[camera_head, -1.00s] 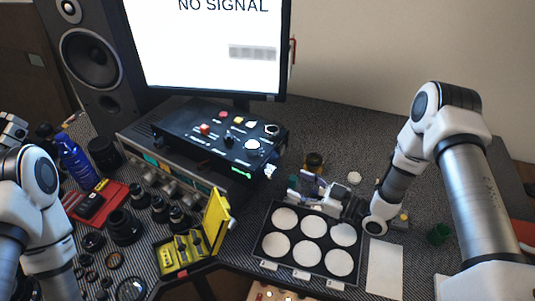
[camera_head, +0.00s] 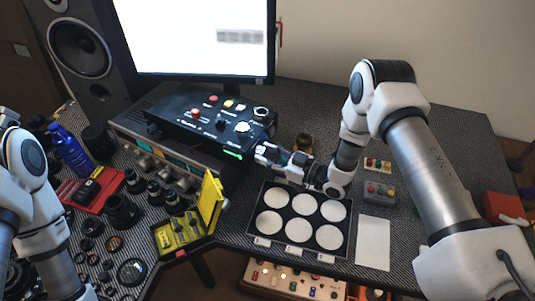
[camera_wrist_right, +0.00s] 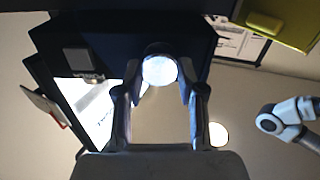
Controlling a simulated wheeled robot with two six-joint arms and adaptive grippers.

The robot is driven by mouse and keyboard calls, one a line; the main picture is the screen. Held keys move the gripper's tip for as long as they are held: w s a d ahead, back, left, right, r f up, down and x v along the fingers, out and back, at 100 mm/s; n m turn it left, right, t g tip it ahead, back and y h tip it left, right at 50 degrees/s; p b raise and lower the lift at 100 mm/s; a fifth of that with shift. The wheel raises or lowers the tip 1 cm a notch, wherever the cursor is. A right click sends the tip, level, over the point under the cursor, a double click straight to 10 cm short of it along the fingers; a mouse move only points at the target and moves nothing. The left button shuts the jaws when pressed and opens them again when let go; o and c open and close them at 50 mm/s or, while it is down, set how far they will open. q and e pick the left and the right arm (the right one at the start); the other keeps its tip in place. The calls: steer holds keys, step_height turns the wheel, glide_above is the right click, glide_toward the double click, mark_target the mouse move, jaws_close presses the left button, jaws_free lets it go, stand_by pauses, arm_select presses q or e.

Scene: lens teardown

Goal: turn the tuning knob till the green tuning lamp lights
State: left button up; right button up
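A dark instrument box (camera_head: 190,130) stands on top of a wider unit below the monitor. Its top has a white round knob (camera_head: 242,127), coloured buttons and a second dial. A green light strip (camera_head: 233,154) glows on its front edge; I cannot tell whether this is the tuning lamp. My right gripper (camera_head: 263,154) is at the box's right front corner. In the right wrist view, its two fingers (camera_wrist_right: 160,80) stand apart on either side of a bright round knob-like disc (camera_wrist_right: 159,68) against the dark box. I cannot tell whether they touch it. My left gripper is out of view.
A dark tray with white round pads (camera_head: 341,240) lies in front of my right arm. A yellow open case (camera_head: 208,200), lens parts and a red tray (camera_head: 108,202) lie to the left. A white sheet (camera_head: 372,243) and a small button box (camera_head: 380,192) lie right.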

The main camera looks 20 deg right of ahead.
steer(key=shift+f, duration=0.15)
steer(key=shift+m+b, duration=0.85)
steer(key=shift+m, duration=0.25)
steer(key=shift+m+b, duration=0.9)
steer(key=shift+m, duration=0.9)
steer(key=o, duration=0.9)
steer(key=shift+c, duration=0.2)
steer(key=shift+o, duration=1.4)
steer(key=shift+w, duration=0.1)
steer(key=shift+w+a, duration=0.1)
